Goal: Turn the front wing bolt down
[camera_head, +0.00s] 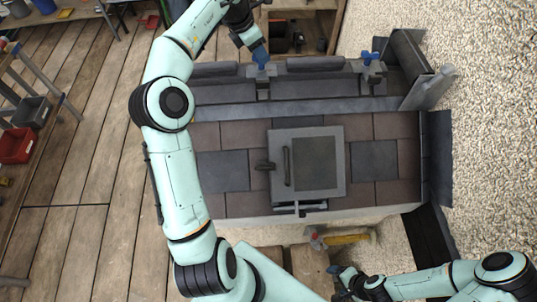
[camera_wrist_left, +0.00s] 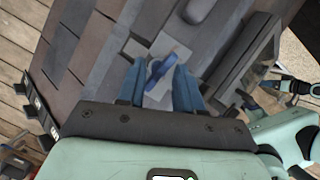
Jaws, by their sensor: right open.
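A blue wing bolt (camera_wrist_left: 158,68) stands on a grey metal clamp plate on the ridge, seen in the left wrist view. My left gripper (camera_wrist_left: 160,88) has its two blue fingers apart, one on each side of this bolt; contact with it is not clear. In the head view my left gripper (camera_head: 261,56) is over the left clamp and largely hides that bolt. A second blue wing bolt (camera_head: 370,57) stands on the right clamp (camera_head: 373,77), clear of both grippers. My right gripper (camera_head: 341,273) is open and empty at the bottom, below the roof's lower edge.
A roof window (camera_head: 334,187) with a handle sits amid brown and grey tiles. Dark ridge pieces (camera_head: 315,64) run along the top. A hammer-like tool with a yellow handle (camera_head: 348,239) lies below the roof. A red bin (camera_head: 17,145) stands far left.

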